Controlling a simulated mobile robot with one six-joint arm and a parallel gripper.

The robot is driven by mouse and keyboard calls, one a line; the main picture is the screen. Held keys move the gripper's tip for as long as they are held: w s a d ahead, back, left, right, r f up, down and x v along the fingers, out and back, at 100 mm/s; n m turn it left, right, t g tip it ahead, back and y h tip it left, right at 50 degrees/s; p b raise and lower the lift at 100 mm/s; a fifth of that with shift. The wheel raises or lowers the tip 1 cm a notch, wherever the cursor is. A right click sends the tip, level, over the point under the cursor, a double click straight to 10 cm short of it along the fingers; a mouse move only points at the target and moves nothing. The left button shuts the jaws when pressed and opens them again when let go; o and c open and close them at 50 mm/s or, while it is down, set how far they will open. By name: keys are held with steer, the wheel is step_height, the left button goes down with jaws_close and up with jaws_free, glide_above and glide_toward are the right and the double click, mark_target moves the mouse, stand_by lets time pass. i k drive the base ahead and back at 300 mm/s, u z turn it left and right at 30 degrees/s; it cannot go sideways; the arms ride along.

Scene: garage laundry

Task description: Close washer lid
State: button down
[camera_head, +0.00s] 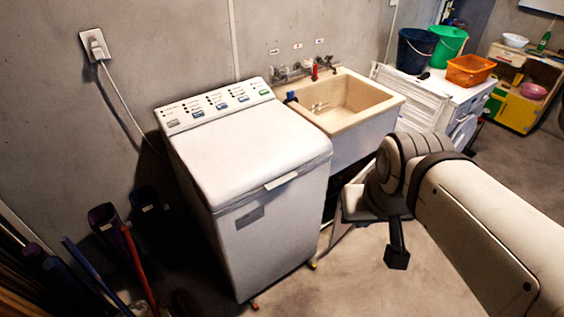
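The white washer (262,235) stands against the wall at the centre left, with its control panel at the back. Its lid (250,150) lies down flat, or nearly flat, over the top; a small gap at its front edge cannot be ruled out. A pale handle (282,181) shows at the lid's front edge. My arm reaches in from the right. My gripper (397,252) points down in front of the sink, right of the washer and apart from it. One dark finger shows clearly; the rest is hidden by the wrist, so its opening cannot be told.
A beige sink (376,98) stands right beside the washer. Farther right, a white appliance (440,87) bears blue and green buckets and an orange basket (470,70). Long-handled tools and dark bins (105,222) crowd the lower left. The floor in front of the washer looks clear.

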mark_target(227, 160)
steer(key=z, duration=0.05)
steer(key=i, duration=1)
steer(key=u, duration=0.05)
